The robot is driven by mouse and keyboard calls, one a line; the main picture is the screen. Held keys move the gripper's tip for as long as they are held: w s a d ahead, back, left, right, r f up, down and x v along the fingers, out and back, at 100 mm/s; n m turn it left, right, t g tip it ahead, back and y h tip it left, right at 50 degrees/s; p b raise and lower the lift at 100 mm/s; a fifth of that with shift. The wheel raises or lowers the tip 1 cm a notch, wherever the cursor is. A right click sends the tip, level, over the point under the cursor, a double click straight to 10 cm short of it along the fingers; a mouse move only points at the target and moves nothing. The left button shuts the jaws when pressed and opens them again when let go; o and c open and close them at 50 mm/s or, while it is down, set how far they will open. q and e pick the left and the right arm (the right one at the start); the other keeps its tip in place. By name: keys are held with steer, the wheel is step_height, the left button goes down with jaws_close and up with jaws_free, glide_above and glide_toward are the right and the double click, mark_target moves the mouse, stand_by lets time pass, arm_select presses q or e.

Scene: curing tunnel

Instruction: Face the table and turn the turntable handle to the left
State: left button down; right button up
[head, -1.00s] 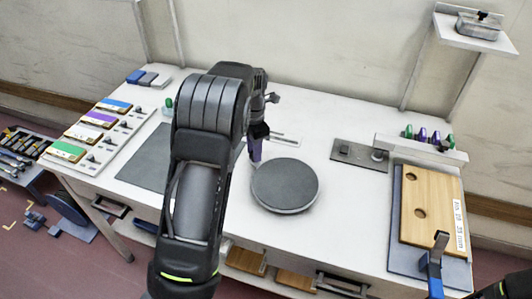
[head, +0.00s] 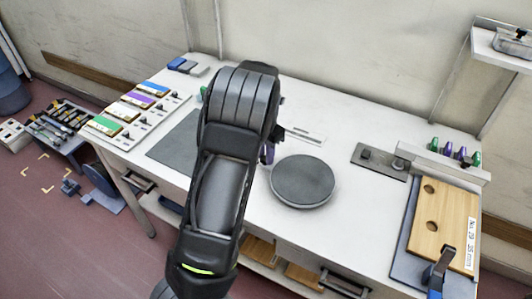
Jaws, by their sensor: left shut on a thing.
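The turntable (head: 303,181) is a round grey disc on the white table (head: 335,240), near its middle. A small purple part (head: 268,152), seemingly its handle, shows at the disc's upper left, just beyond my left arm. My left arm comes up from the bottom and bends over the table. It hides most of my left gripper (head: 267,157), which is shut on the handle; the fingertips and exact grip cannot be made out. My right gripper is not in view.
A grey mat (head: 176,142) and coloured blocks (head: 141,99) lie on the left of the table. A grey plate (head: 378,161) and a wooden board with holes (head: 440,222) are on the right. A tool tray (head: 57,127) stands left of the table.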

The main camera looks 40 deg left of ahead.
arm_select(q)
steer(key=c, duration=1.1)
jaws_free()
steer(key=shift+c, duration=0.2)
step_height(320, 180, up, 8)
steer(key=shift+f+b, duration=0.1)
steer(key=shift+b, duration=0.5)
